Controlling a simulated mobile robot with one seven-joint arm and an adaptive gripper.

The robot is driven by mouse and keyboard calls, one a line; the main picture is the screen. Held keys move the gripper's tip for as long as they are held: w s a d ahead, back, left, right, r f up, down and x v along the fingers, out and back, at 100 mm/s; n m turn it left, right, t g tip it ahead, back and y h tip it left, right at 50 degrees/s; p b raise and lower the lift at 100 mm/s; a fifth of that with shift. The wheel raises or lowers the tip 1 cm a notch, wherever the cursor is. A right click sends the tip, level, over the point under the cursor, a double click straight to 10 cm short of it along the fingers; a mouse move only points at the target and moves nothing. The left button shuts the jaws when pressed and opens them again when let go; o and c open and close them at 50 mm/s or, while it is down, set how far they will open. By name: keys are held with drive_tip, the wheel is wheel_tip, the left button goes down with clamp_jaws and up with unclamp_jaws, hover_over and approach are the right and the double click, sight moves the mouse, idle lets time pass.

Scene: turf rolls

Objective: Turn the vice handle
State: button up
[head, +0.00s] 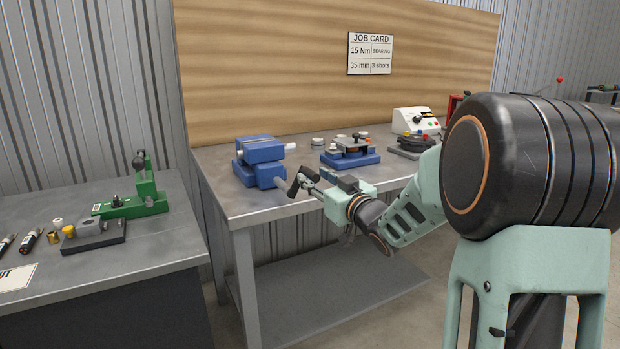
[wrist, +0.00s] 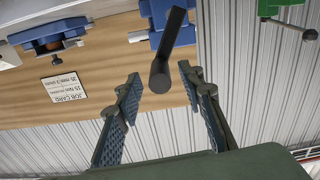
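The blue vice (head: 262,165) stands on the grey bench near its left front corner; part of it shows upside down at the top of the wrist view (wrist: 150,12). Its black bar handle (wrist: 174,45) sticks out toward my gripper and also shows in the head view (head: 295,186). My gripper (wrist: 160,80) is open, with a patterned pad on each side. The near end of the handle appears between the two fingertips, with a visible gap on both sides. In the head view my gripper (head: 310,179) is at the bench's front edge, right of the vice; contact is not visible.
A blue fixture (head: 350,158) and a white box with buttons (head: 415,121) stand farther right on the bench. A green press (head: 135,200) stands on the left table (head: 165,240). A wooden board (head: 290,70) with a job card (head: 370,54) rises behind the bench.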

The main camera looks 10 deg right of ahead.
drive_tip(key=shift+x, duration=1.55)
drive_tip(key=shift+c, duration=0.2)
clamp_jaws()
